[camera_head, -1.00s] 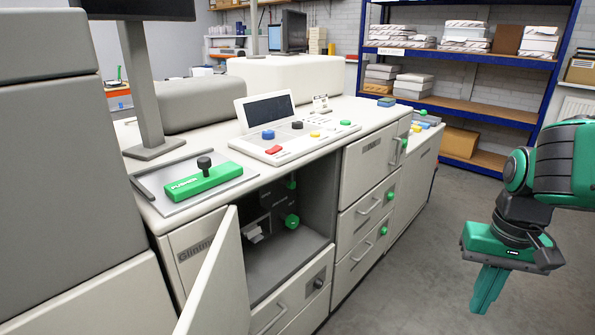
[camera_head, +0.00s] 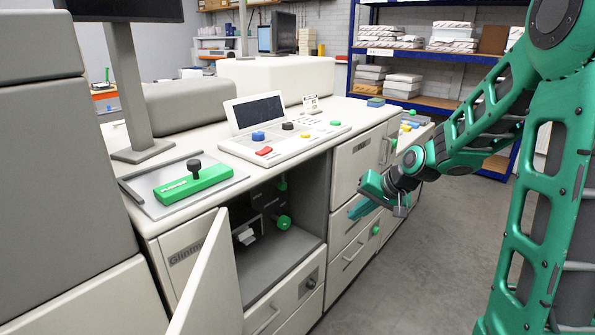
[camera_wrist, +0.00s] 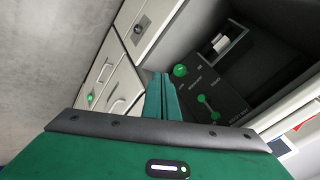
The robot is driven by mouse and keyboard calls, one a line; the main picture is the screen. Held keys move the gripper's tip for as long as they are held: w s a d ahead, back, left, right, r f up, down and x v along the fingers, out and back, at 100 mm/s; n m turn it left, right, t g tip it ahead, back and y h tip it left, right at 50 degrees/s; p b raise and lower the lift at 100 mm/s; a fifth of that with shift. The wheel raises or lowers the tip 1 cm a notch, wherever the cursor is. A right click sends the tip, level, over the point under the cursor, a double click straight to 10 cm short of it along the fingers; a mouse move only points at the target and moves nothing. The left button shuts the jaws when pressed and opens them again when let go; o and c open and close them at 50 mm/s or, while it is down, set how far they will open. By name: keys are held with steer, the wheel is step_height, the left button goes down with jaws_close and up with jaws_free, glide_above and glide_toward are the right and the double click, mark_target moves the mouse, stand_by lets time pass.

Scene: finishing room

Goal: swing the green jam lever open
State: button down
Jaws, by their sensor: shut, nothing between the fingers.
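Inside the open cabinet bay of the white machine is a dark panel with green-tipped controls. A round green knob (camera_head: 283,222) is the lower one; it also shows in the wrist view (camera_wrist: 180,70). A smaller green lever-like handle (camera_head: 282,186) is above it, partly in shadow; in the wrist view it has a short green bar (camera_wrist: 208,107).
The white cabinet door (camera_head: 208,285) stands open at the bay's left. Drawers with handles (camera_head: 352,252) and a green knob (camera_head: 375,230) lie right of it. A green pusher block (camera_head: 193,181) and a button console (camera_head: 283,138) sit on top.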

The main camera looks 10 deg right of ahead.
mark_target(283, 176)
steer(key=w+a+m+t+y, duration=0.2)
steer(key=w+m+t+y, duration=0.5)
steer(key=w, duration=1.4)
steer(key=w+a+r+m+t+h, duration=0.1)
steer(key=w+a+t+h, duration=0.1)
steer(key=w+a, duration=0.6)
steer(key=shift+w+a+r+m, duration=0.2)
steer(key=shift+a+m, duration=0.1)
steer(key=shift+m, duration=0.1)
